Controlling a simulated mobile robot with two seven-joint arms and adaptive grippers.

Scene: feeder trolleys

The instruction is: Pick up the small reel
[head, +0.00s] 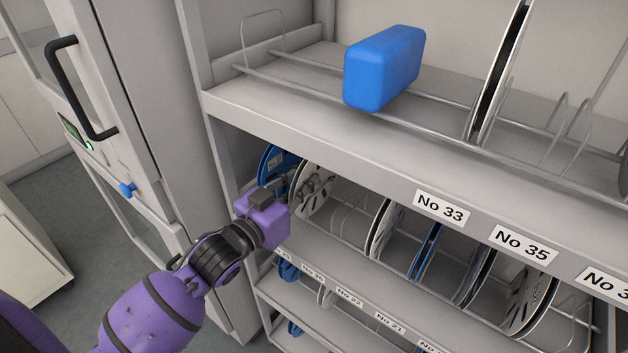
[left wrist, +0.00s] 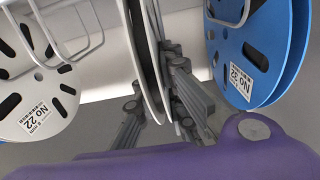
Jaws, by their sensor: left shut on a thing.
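My left gripper (head: 308,187) reaches into the shelf level below the top shelf and is shut on a pale reel (head: 319,203) standing upright. In the left wrist view this pale reel (left wrist: 146,62) shows edge-on, with the fingers of my left gripper (left wrist: 160,102) on either side of its rim. I cannot tell whether it still rests on the shelf. Its label does not show. My right gripper is not in view.
A blue box (head: 385,68) lies on the top shelf (head: 290,125). A cabinet handle (head: 78,90) is at left.

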